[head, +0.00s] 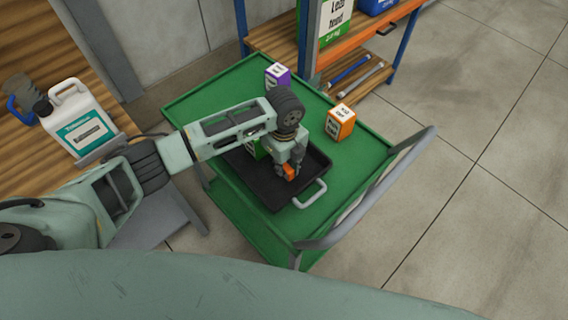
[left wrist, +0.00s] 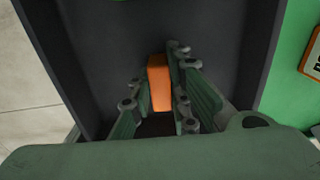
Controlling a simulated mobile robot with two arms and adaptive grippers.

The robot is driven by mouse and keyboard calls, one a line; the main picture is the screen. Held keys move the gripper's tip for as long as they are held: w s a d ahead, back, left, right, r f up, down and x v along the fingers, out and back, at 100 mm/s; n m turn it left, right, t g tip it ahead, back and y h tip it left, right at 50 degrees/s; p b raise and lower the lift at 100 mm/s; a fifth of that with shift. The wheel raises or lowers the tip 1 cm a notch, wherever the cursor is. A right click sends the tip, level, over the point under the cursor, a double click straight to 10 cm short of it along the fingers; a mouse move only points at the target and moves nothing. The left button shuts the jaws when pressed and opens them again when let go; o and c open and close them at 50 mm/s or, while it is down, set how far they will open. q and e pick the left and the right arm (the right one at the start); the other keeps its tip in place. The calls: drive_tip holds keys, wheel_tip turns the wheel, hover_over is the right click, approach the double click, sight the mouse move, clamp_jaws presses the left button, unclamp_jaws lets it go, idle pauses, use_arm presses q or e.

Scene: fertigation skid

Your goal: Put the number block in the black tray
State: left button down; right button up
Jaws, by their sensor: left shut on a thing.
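My left gripper (head: 289,168) is shut on a small orange block (head: 290,171), over the black tray (head: 268,194). In the left wrist view the orange block (left wrist: 160,84) sits between the finger pads of my left gripper (left wrist: 158,95), with the dark tray floor (left wrist: 105,50) behind it. I see no number on its visible faces, and I cannot tell whether it touches the tray floor. A green-and-white carton (head: 252,148) shows at the tray's back left, partly hidden by my arm. My right gripper is not in view.
The tray lies on a green cart (head: 207,95) with a grey push handle (head: 385,190). A white jug (head: 78,120) stands on the wooden bench at left. Shelving (head: 275,40) stands behind.

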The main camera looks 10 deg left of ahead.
use_arm(q)
drive_tip(key=c, duration=1.7)
unclamp_jaws()
drive_tip(key=shift+f, duration=0.1)
drive_tip(key=shift+o, duration=0.2)
wheel_tip(320, 180, up, 12)
drive_tip(key=b, duration=0.1)
